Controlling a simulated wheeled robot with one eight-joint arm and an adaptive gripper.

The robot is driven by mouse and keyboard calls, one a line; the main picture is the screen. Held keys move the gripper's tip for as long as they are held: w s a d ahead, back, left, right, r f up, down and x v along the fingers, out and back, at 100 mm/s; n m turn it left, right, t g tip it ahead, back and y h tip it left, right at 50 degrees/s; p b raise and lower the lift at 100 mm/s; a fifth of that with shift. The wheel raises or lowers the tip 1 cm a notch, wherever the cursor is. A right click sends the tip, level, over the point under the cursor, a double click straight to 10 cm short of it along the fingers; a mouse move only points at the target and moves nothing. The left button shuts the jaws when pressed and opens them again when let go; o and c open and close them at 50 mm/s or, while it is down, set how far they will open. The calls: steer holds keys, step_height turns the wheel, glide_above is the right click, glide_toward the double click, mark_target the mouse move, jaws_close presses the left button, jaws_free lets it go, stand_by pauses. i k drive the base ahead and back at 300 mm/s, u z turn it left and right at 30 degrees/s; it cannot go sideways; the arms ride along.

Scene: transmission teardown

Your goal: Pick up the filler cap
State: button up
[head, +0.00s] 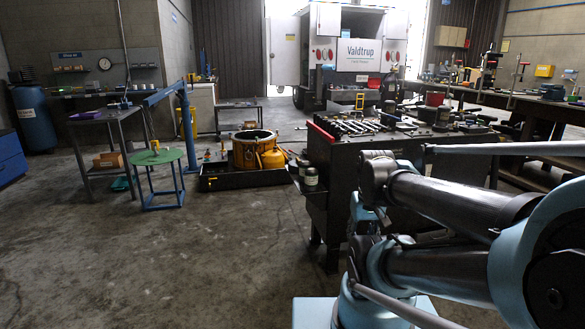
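I cannot make out a filler cap for certain in the head view; it is too small to tell or hidden. A yellow-orange round housing (254,150), open at the top, stands in a low dark tray (240,181) on the floor near the middle. A smaller yellow rounded part (272,160) sits at its right side. A few small parts (222,150) show to the left of the housing, too small to name. My arm fills the lower right, but its gripper does not show.
A dark tool bench (335,170) with many tools on top stands right of the tray, partly behind my arm. A green round-topped stand (157,157) and a metal table (103,114) stand at left. A van (345,60) is at the back. The front-left floor is clear.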

mark_target(294, 166)
steer(key=i, duration=0.95)
steer(key=z, duration=0.05)
